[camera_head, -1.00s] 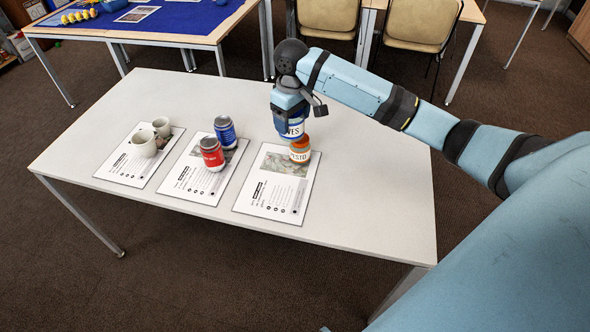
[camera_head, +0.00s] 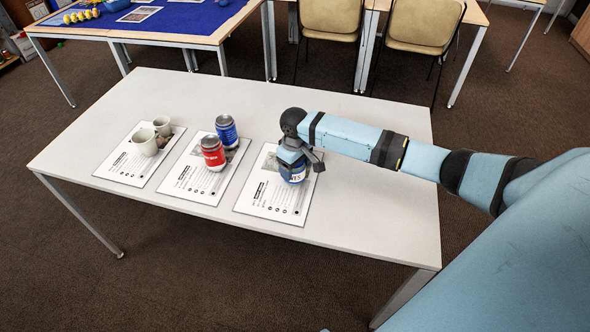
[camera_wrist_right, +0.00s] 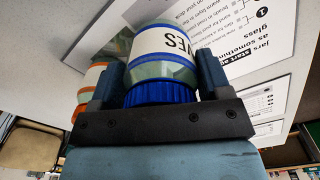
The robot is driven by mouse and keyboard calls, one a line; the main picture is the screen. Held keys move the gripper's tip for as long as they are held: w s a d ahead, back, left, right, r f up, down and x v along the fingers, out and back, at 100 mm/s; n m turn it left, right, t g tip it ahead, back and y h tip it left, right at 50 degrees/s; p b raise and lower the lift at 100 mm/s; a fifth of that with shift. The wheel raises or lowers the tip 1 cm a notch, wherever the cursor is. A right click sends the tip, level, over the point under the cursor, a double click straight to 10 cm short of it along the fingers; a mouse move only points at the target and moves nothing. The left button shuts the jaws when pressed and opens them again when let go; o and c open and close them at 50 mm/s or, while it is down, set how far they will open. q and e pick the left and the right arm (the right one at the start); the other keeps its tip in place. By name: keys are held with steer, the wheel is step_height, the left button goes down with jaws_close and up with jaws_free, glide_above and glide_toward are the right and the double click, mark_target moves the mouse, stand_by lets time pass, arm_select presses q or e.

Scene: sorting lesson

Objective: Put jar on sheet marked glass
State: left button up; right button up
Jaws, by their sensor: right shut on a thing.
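The jar (camera_head: 297,178) has a white and blue label ending in "ES". In the right wrist view the jar (camera_wrist_right: 160,52) shows its blue lid. My right gripper (camera_head: 293,168) is shut on it, with a finger on each side of the lid. It is low over the right-hand sheet (camera_head: 262,205), whose print reads "jars" and "glass" in the right wrist view (camera_wrist_right: 262,35). I cannot tell whether the jar touches the sheet. A second jar with an orange lid (camera_wrist_right: 82,108) stands close beside it; my arm hides that one in the head view. My left gripper is out of view.
The middle sheet (camera_head: 180,184) bears a red can (camera_head: 213,155) and a blue can (camera_head: 227,132). The left sheet (camera_head: 118,168) bears two pale cups (camera_head: 146,143). The right and back of the white table (camera_head: 375,220) are clear.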

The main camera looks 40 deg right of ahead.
steer(key=shift+f, duration=0.75)
steer(key=o, duration=1)
steer(key=shift+f, duration=0.15)
step_height(320, 180, up, 11)
steer(key=shift+f+p, duration=0.1)
steer(key=shift+p, duration=0.45)
steer(key=shift+r, duration=0.8)
